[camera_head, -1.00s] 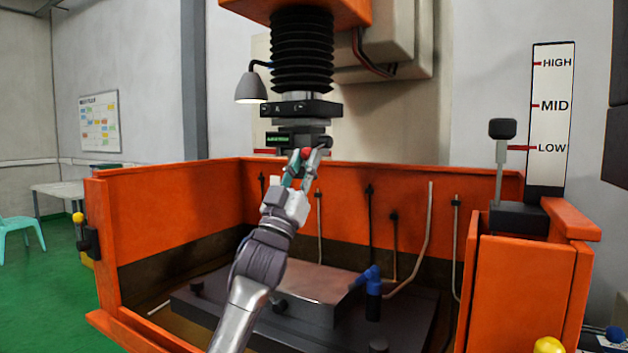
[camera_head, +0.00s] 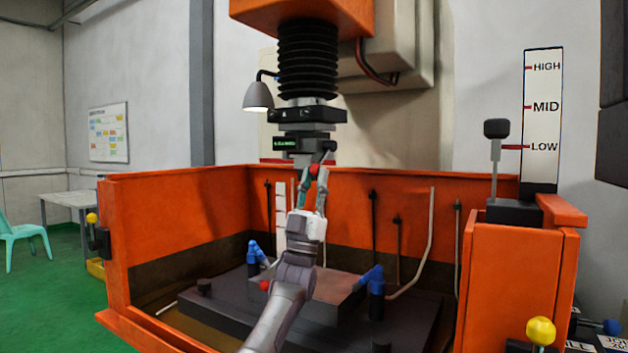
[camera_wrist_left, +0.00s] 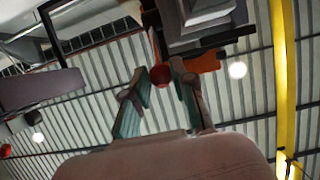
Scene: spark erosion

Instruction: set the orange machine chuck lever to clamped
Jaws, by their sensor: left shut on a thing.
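The orange machine's chuck (camera_head: 308,144) hangs below the black bellows and carries a small green display (camera_head: 286,144) whose text I cannot read. The chuck lever's red ball knob (camera_head: 314,169) shows just below the chuck. My left gripper (camera_head: 316,176) reaches up from below and is shut on this knob. In the left wrist view the red knob (camera_wrist_left: 158,73) sits between the fingertips of the left gripper (camera_wrist_left: 164,80), with the dark chuck (camera_wrist_left: 200,22) above. The lever's arm is mostly hidden in the head view. My right gripper is not in view.
The orange tank wall (camera_head: 200,220) surrounds the work area below. Inside are a metal block (camera_head: 335,287), blue nozzles (camera_head: 376,285) and several thin pipes. A grey lamp (camera_head: 258,95) hangs left of the chuck. A black-knobbed lever (camera_head: 496,130) stands by the HIGH-MID-LOW scale (camera_head: 543,115).

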